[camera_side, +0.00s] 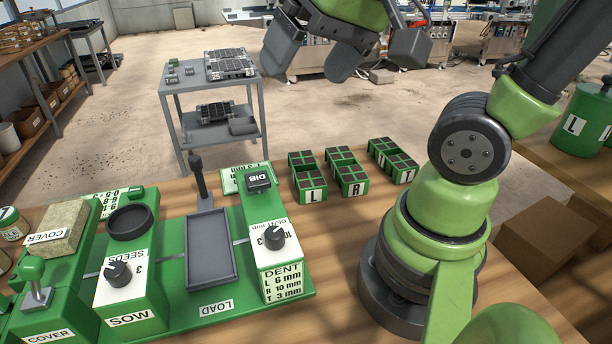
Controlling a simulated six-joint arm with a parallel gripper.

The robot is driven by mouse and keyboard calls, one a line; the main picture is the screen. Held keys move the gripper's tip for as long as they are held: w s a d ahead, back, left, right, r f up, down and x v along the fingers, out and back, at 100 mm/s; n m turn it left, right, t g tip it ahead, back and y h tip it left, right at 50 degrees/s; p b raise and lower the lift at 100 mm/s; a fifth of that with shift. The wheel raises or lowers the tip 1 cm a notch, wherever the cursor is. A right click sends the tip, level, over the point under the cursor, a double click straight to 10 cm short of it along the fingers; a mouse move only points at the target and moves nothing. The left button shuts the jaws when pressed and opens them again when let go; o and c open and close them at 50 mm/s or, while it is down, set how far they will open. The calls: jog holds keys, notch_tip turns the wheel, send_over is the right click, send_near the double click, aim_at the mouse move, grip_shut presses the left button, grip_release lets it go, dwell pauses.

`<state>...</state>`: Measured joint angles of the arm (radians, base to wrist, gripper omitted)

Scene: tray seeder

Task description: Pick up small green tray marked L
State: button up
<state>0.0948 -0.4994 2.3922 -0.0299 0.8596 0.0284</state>
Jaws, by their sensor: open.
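The small green tray marked L (313,195) stands upright on the wooden bench, the leftmost of a row of small green trays. Its white label faces the camera, and its dark cells show from above. A tray marked R (356,188) stands to its right, then a third tray (404,176) with a label I cannot read surely. My gripper (316,62) is at the top of the view, high above the bench and apart from the trays. Its dark fingers are spread with nothing between them. Its upper part is cut off by the frame edge.
The green seeder machine (185,312) fills the bench at left, with a dark empty LOAD tray (210,250), a DENT block (282,275), knobs and an upright lever (199,180). A grey cart (215,100) stands behind the bench. Bare wood lies in front of the trays.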

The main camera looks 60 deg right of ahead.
jog(key=w+d+f+m+g+h, duration=0.1)
jog(key=w+d+f+m+g, duration=0.15)
jog(key=w+d+f, duration=0.35)
jog(key=m+g, duration=0.2)
jog(key=g, duration=0.2)
send_over(306, 169)
jog(key=s+a, duration=0.1)
notch_tip(306, 169, down, 17)
jog(key=shift+f, duration=0.1)
jog(key=shift+w+f, duration=0.15)
jog(key=shift+f, duration=1.35)
jog(key=shift+w+f, duration=0.1)
jog(key=shift+f, duration=1.35)
jog(key=c, duration=1.1)
jog(key=shift+r, duration=0.1)
